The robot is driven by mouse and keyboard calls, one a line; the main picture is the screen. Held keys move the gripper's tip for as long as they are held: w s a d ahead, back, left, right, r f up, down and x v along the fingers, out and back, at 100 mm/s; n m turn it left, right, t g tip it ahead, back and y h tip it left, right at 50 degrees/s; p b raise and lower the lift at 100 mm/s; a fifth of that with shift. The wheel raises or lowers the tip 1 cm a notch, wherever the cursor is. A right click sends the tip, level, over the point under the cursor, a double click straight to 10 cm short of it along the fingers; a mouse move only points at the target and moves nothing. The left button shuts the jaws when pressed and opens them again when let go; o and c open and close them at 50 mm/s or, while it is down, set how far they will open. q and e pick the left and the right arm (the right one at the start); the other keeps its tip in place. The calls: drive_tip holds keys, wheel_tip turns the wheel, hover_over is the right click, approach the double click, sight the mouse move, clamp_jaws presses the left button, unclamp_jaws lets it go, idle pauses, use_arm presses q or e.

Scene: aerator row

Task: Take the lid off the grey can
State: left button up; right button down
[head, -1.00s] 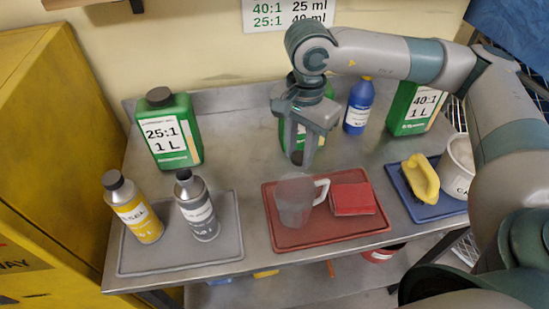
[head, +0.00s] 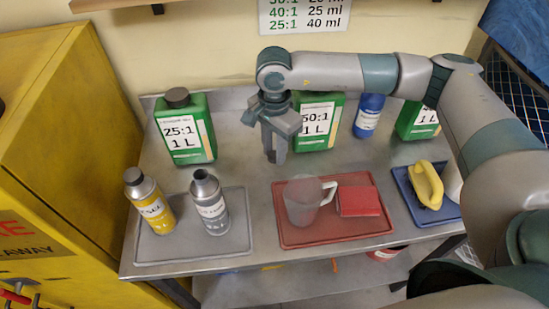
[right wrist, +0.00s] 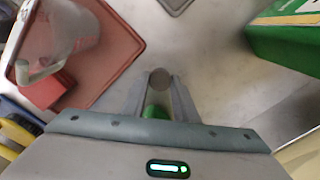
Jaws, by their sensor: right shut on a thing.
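The grey can (head: 211,208) stands upright on the grey tray (head: 165,250) at the left of the table in the head view. Its narrow top shows a dark centre, like a bare neck. My right gripper (head: 276,155) is to the right of the can and behind it, over the table and apart from it. It is shut on a small round grey-brown thing, seemingly the lid (right wrist: 160,78), between its fingertips in the right wrist view. My left gripper is not in view.
A yellow can (head: 152,208) with a dark cap stands beside the grey can. Green jugs (head: 185,130) and a blue bottle (head: 368,117) line the back. The red tray (head: 295,237) holds a clear pitcher (head: 302,204) and red cloth (head: 359,201). Bare table lies between the trays.

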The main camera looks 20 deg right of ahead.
sight(274, 155)
drive_tip(key=shift+f+p, duration=0.55)
wheel_tip(274, 155, down, 2)
drive_tip(key=shift+p, duration=0.5)
drive_tip(key=shift+f, duration=0.45)
drive_tip(key=shift+f, duration=0.15)
drive_tip(key=c, duration=1.4)
unclamp_jaws()
